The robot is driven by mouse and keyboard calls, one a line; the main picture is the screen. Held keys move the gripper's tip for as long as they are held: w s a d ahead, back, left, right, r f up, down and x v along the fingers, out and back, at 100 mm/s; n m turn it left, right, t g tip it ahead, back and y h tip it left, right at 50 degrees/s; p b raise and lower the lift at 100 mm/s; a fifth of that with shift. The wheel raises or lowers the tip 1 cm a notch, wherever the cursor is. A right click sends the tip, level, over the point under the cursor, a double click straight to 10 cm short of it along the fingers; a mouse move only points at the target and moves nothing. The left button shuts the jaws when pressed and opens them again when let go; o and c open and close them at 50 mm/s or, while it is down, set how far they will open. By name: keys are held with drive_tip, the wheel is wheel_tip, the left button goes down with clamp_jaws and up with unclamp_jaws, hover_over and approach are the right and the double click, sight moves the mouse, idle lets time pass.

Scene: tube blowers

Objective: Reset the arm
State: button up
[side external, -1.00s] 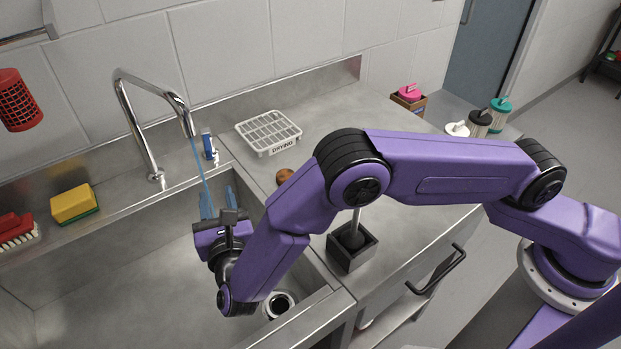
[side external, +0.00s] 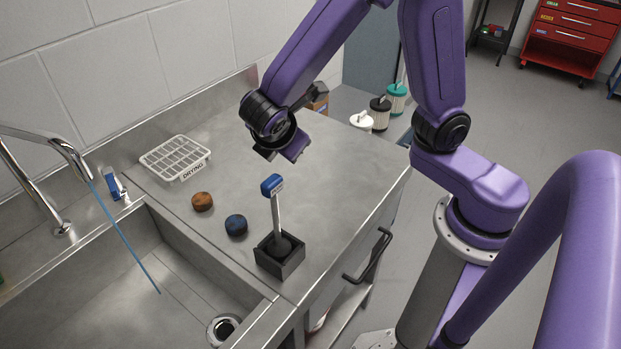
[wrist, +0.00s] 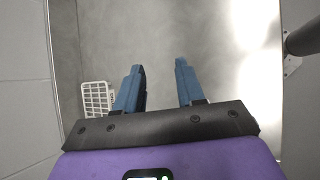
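My arm is raised and folded above the counter. In the side view my gripper (side external: 282,152) hangs over the counter, clear of its surface, behind the blue-handled brush; its fingers are hard to make out there. In the wrist view the two blue fingers of my gripper (wrist: 160,68) stand apart with nothing between them. Bare grey counter (wrist: 160,30) lies below them, and the white drying rack (wrist: 97,98) shows left of the fingers.
The drying rack (side external: 176,157) sits by the wall. An orange-brown puck (side external: 202,202), a blue puck (side external: 236,225) and the upright brush (side external: 272,187) in a black holder (side external: 280,256) stand near the sink. Lidded canisters (side external: 380,113) stand behind.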

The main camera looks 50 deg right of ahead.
drive_tip(key=s+d+m+g+y, duration=0.2)
drive_tip(key=s+y, duration=0.1)
drive_tip(key=s, duration=0.6)
drive_tip(key=s+d+r+m+g+y, duration=0.1)
drive_tip(key=s+d+m+g+y, duration=0.1)
drive_tip(key=s, duration=0.8)
drive_tip(key=shift+s+d+m+y, duration=0.35)
drive_tip(key=shift+d+y, duration=0.4)
drive_tip(key=shift+y, duration=0.55)
